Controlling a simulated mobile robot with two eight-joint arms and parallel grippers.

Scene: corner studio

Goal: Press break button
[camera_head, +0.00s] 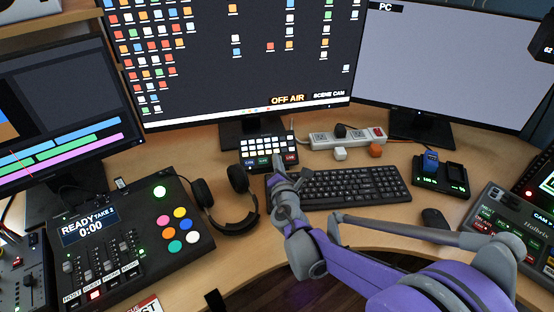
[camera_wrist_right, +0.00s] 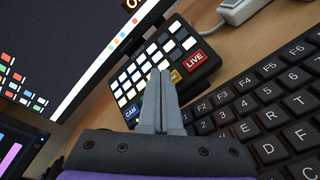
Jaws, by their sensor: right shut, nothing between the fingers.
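The small black button panel (camera_head: 246,148) stands below the middle monitor, behind the keyboard. It has rows of white keys and a lower row of coloured keys. In the right wrist view the panel (camera_wrist_right: 137,67) shows a blue CAM key (camera_wrist_right: 131,112), a red LIVE key (camera_wrist_right: 195,60) and a yellow key (camera_wrist_right: 175,76) between them. The yellow key is partly hidden by my fingertips and its label is unreadable. My right gripper (camera_head: 278,160) is shut and empty, its tips (camera_wrist_right: 160,73) over the panel's lower row. Contact cannot be told. My left gripper is not in view.
The keyboard (camera_head: 345,185) lies right of my right gripper. Headphones (camera_head: 232,205) and a mixer with coloured buttons (camera_head: 135,240) are to the left. A power strip (camera_head: 345,138) lies behind the keyboard. The middle monitor (camera_head: 215,70) reads OFF AIR.

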